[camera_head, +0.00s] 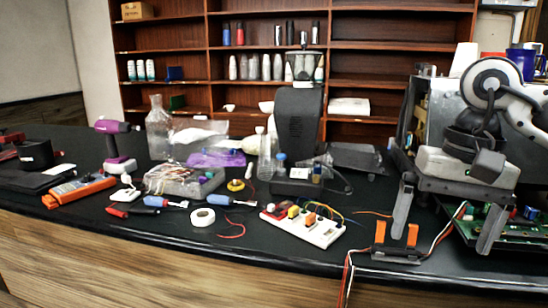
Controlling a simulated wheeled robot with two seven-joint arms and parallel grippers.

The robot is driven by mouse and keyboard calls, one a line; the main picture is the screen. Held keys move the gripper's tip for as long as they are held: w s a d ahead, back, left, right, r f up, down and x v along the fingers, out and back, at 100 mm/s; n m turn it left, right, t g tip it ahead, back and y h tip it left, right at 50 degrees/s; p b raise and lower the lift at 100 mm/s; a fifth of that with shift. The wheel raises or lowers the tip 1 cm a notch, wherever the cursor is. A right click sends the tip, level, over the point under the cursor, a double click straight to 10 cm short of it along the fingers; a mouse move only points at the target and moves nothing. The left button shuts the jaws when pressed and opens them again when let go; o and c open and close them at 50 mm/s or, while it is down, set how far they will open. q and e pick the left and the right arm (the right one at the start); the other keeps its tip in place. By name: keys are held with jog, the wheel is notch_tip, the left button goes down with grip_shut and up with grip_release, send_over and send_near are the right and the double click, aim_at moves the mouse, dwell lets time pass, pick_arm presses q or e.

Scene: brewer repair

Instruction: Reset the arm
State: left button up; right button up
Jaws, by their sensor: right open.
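My right arm comes in from the right edge. My right gripper (448,220) is open and empty, its two grey fingers pointing down above the front right of the bench. The space between the fingers holds no object that I can make out. A dark brewer or grinder with a clear hopper (297,120) stands at the back middle of the bench. My left gripper does not show.
The black bench (130,230) is crowded. A breadboard with wires (303,224), a tape roll (203,217), screwdrivers (165,202), a purple drill (117,150) and a glass bottle (158,128) stand or lie there. A green circuit board (496,232) lies beside the right fingers. Wires hang over the front edge.

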jog(key=s+a+f+m+g+y, duration=0.2)
jog(key=a+f+y, duration=0.15)
jog(key=a, duration=0.45)
jog(key=s+a+f+m+g+y, duration=0.1)
jog(key=s+a+f+g+y, duration=0.2)
jog(key=a, duration=0.5)
jog(key=a+r+m+t+y, duration=0.3)
jog(key=a+m+y, duration=0.6)
jog(key=m+y, duration=0.55)
jog(key=w+d+f+m+t+h, duration=0.45)
jog(key=m+t, duration=0.55)
jog(key=m, duration=0.6)
jog(key=w+d+f+m+t+h, duration=0.25)
jog(key=f+m+t+h, duration=0.6)
jog(key=m, duration=0.85)
jog(key=s+d+f+m+g+h, duration=0.2)
jog(key=s+d+f+m+h, duration=0.1)
jog(key=s+f+m, duration=0.3)
jog(key=s+d+f+m+g+h, duration=0.3)
jog(key=s+d+f+m, duration=0.3)
jog(key=f+m, duration=0.4)
notch_tip(320, 180, down, 4)
jog(key=shift+s+f+g, duration=0.2)
jog(key=shift+s+g, duration=0.15)
jog(key=shift+s, duration=0.3)
